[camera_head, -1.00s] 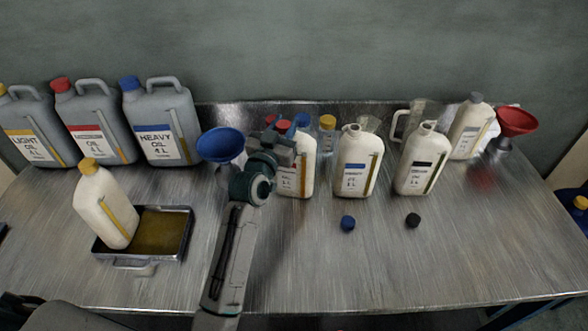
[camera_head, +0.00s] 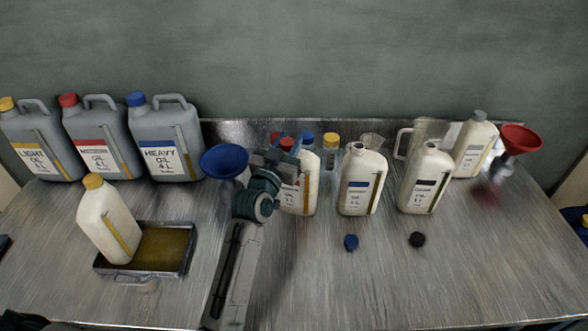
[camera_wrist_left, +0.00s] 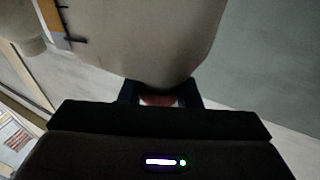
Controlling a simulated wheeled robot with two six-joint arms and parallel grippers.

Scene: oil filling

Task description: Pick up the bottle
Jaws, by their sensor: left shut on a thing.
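A cream oil bottle with a yellow side strip (camera_head: 306,190) stands upright in the middle of the table row, and it fills the top of the left wrist view (camera_wrist_left: 150,35). My left gripper (camera_head: 282,158) is at its upper left and hides part of it. In the wrist view the fingers (camera_wrist_left: 160,97) are shut at its narrow end, with something red between them, seemingly its cap. I cannot tell if the base touches the table. My right gripper is not in view.
A blue funnel (camera_head: 225,161) is close left of my left gripper. Grey jugs (camera_head: 165,145) line the back left.

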